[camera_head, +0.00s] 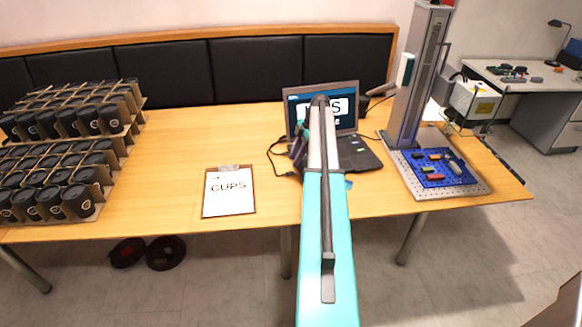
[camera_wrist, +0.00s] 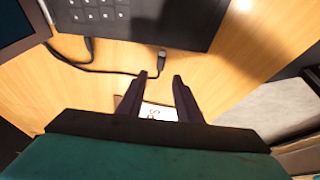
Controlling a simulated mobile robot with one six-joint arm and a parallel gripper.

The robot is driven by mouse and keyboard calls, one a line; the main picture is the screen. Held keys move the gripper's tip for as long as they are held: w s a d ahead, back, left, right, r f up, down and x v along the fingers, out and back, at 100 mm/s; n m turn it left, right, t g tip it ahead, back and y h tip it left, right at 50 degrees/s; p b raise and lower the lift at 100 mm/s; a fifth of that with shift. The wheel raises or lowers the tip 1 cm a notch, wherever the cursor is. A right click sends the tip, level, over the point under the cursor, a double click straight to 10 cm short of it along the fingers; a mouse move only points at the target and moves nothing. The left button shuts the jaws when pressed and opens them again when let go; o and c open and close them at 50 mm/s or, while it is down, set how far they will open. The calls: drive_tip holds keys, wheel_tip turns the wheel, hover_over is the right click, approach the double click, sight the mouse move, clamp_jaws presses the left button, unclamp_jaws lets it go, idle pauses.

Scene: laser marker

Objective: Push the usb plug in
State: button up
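The black usb plug (camera_wrist: 162,55) lies on the table close to the laptop's side edge in the wrist view, and its cable trails off to the left. I cannot tell whether its tip touches the laptop. The dark laptop (camera_wrist: 140,18) fills the top of that view; in the head view the laptop (camera_head: 362,152) stands open behind my arm. My gripper (camera_wrist: 160,78) is open and empty, with its two dark fingers apart and the plug just beyond the fingertips. In the head view my arm hides part of the laptop, and I cannot make out the plug there.
A clipboard (camera_head: 229,192) reading "CUPS" lies left of the laptop. Racks of black cups (camera_head: 70,150) fill the table's left end. The laser marker column (camera_head: 415,80) and a blue tray (camera_head: 430,178) stand at the right. The table between cups and clipboard is clear.

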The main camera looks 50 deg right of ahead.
sight(288, 173)
drive_tip(key=shift+p+x, duration=0.75)
drive_tip(key=shift+x, duration=2.35)
